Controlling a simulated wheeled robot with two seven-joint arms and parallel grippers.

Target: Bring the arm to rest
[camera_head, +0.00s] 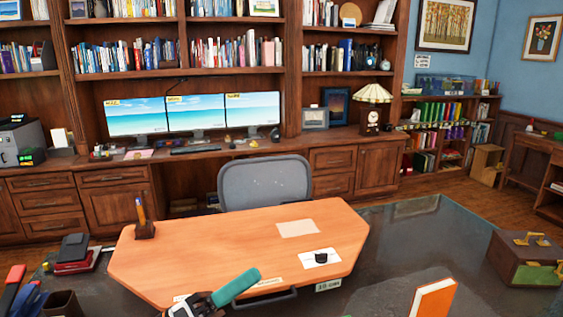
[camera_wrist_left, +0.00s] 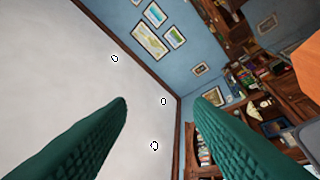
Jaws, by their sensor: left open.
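My left gripper (camera_head: 236,288) shows at the bottom of the head view, in front of the near edge of the orange wooden desktop (camera_head: 230,240). One teal finger points up and to the right there; the rest is partly cut off. In the left wrist view the same gripper (camera_wrist_left: 163,98) has its two teal ribbed fingers wide apart. Nothing is between them. That view looks tilted past the fingers to a white ceiling or wall surface (camera_wrist_left: 60,60) and a blue wall. My right gripper is in neither view.
The desktop carries a pen holder (camera_head: 144,228) and papers (camera_head: 297,228). A grey chair (camera_head: 264,182) stands behind it. An orange book (camera_head: 433,298) is at the lower right, and a brown box (camera_head: 526,260) is at far right. Dark folders (camera_head: 75,252) lie at left.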

